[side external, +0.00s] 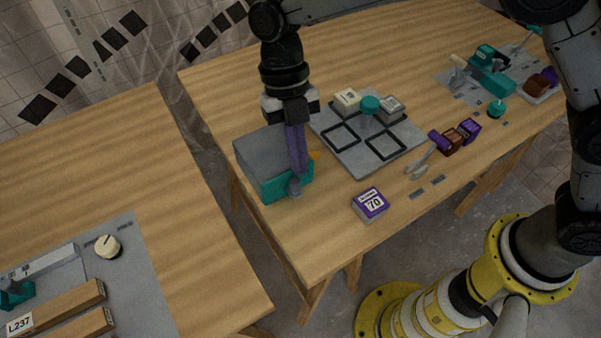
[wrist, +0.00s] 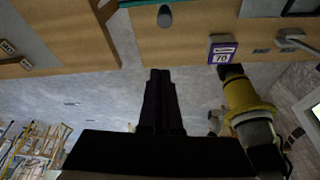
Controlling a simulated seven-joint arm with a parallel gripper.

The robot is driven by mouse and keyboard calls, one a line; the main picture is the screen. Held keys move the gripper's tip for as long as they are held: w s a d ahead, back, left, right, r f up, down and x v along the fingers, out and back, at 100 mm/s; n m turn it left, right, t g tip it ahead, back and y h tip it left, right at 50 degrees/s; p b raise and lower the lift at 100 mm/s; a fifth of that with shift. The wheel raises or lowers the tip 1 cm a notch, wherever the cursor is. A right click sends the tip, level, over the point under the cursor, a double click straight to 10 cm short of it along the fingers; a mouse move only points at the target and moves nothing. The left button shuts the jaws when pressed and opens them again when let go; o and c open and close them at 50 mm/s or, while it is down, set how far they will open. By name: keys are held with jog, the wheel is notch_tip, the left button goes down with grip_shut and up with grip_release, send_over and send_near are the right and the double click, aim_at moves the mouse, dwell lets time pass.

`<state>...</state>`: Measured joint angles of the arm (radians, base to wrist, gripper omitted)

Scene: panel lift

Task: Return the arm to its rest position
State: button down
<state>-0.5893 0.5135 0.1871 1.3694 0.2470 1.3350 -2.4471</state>
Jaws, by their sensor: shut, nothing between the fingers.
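My gripper (side external: 298,172) hangs from the arm with its fingers pointing down, in front of the grey and teal box on the near left part of the table in the side view. Its two dark fingers are closed together with nothing between them. In the wrist view the fingertips (wrist: 160,73) show over the floor, apart from the grey knob (wrist: 165,16). The box (side external: 262,158) has a grey top and a teal front. The knob (side external: 295,187) sits at the teal front, just below the fingertips in the side view.
A grey board (side external: 365,165) with black square outlines carries cream, grey and teal pieces. A purple and white block (side external: 370,204) marked 70 lies near the table's front edge. Purple and brown pieces (side external: 452,140) lie further right. A second table (side external: 150,170) stands left across a gap.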

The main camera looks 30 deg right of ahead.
jog(key=w+d+r+m+t+y, duration=0.1)
jog(key=w+d+r+m+t, duration=0.1)
jog(key=d+r, duration=0.65)
jog(key=s+d+r+m+t, duration=0.3)
jog(key=s+d+r+m, duration=0.3)
jog(key=d+r, duration=0.35)
jog(key=s+d+f+m+t, duration=0.1)
jog(key=s+d+f+m, duration=0.1)
jog(key=m, duration=0.6)
jog(key=s+d+f+m+t+h, duration=0.1)
jog(key=s+d+f+m+t, duration=0.1)
jog(key=s+d+m, duration=0.3)
jog(key=s+d+f+m+t, duration=0.1)
jog(key=s+d+f+m, duration=0.2)
jog(key=m, duration=0.9)
jog(key=s+d, duration=0.1)
jog(key=s, duration=0.2)
jog(key=shift+s+m+t+h, duration=0.3)
jog(key=shift+s+m, duration=0.1)
jog(key=shift+d, duration=0.1)
